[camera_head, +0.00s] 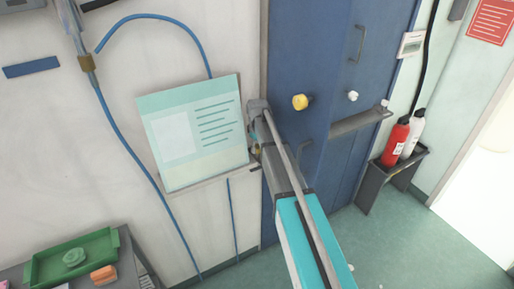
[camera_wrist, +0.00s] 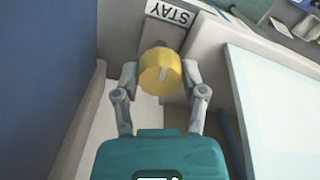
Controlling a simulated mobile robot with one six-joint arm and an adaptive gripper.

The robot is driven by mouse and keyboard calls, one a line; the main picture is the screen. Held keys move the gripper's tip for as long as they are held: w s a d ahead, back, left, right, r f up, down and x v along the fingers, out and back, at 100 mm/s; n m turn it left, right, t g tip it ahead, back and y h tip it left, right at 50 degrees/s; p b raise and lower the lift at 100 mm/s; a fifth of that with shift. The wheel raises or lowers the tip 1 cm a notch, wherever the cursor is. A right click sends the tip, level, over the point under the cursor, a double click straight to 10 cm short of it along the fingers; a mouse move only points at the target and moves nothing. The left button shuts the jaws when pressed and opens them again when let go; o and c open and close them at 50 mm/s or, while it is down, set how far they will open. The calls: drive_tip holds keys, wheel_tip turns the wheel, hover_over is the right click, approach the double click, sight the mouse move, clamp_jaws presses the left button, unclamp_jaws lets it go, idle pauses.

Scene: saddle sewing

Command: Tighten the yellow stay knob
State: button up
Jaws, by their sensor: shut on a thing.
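In the head view my arm reaches to the edge between the blue cabinet and the wall panel. It hides most of the gripper and the stay knob there.
Another yellow knob (camera_head: 300,102) and a white knob (camera_head: 352,96) are on the blue cabinet (camera_head: 325,60). A pale board (camera_head: 195,135) stands close left of my arm. A blue hose (camera_head: 125,145) hangs on the wall. Red and white bottles (camera_head: 395,142) stand at right.

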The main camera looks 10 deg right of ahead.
drive_tip(key=m, duration=0.8)
drive_tip(key=shift+m, duration=0.4)
drive_tip(key=m, duration=0.4)
drive_tip(key=shift+m, duration=2.3)
drive_tip(key=o, duration=1.1)
drive_tip(key=shift+o, duration=0.2)
drive_tip(key=shift+n, duration=0.3)
